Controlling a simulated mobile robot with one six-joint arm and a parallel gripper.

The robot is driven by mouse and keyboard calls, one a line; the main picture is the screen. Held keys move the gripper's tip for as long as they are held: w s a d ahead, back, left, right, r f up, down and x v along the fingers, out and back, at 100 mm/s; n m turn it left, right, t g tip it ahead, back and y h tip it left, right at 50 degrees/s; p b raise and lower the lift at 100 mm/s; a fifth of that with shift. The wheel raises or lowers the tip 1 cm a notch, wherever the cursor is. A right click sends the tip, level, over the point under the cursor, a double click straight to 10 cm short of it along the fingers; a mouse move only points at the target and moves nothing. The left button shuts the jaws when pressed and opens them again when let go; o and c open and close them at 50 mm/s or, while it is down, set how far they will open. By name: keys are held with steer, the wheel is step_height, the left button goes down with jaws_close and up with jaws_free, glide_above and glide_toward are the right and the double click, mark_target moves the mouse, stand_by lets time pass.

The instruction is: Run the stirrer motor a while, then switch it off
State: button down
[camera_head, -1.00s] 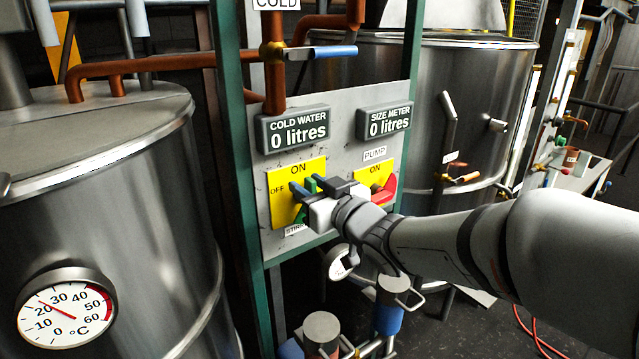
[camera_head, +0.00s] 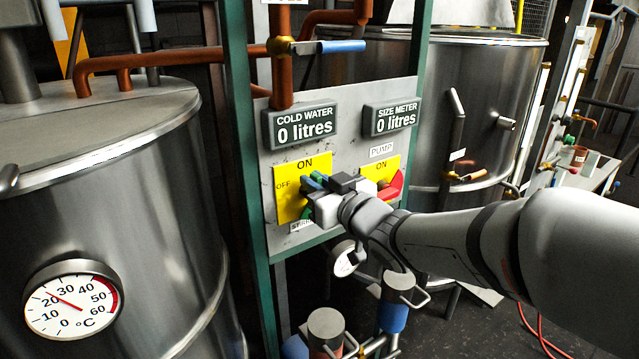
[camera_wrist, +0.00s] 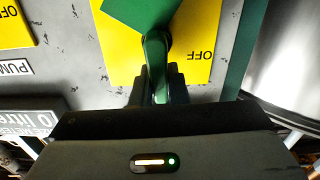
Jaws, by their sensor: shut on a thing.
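The stirrer switch is a green knob (camera_head: 306,212) on a yellow plate (camera_head: 286,205), marked ON at the top and OFF at the left. My gripper (camera_head: 316,182) is at this plate, its fingers close together around the knob's handle. The wrist view is upside down and shows the green handle (camera_wrist: 157,68) between the dark fingers, in front of the yellow plate (camera_wrist: 195,45) with the word OFF at right. The handle seems to point toward the ON side; its exact angle is partly hidden. The label below the plate (camera_head: 302,227) is partly covered by my gripper.
Right of my gripper is the red pump switch (camera_head: 393,187) on its own plate, close to my wrist. Above are the COLD WATER display (camera_head: 299,126) and SIZE METER display (camera_head: 391,118), both at 0 litres. Steel tanks stand left (camera_head: 110,190) and behind right (camera_head: 480,110).

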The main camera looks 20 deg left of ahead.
steer(key=n+b, duration=0.3)
steer(key=b, duration=0.1)
steer(key=s+a+f+n+b, duration=0.1)
steer(key=n+b, duration=0.1)
steer(key=b, duration=0.1)
steer(key=n+b, duration=0.3)
steer(key=b, duration=0.1)
steer(key=shift+s+a+f+n+b, duration=0.25)
steer(key=shift+s+f+n+b, duration=0.05)
steer(key=shift+s+f, duration=0.1)
steer(key=n+b, duration=0.3)
steer(key=f+n+b, duration=0.1)
steer(key=shift+s+a+n, duration=0.25)
steer(key=shift+n, duration=0.05)
steer(key=shift+f+n+b, duration=0.2)
steer(key=shift+n+b, duration=0.65)
steer(key=shift+n, duration=0.1)
steer(key=shift+f+n+b, duration=0.2)
steer(key=shift+n+b, duration=0.65)
steer(key=shift+n, duration=0.1)
steer(key=c, duration=1.4)
jaws_free()
steer(key=shift+c, duration=0.2)
steer(key=shift+s, duration=0.1)
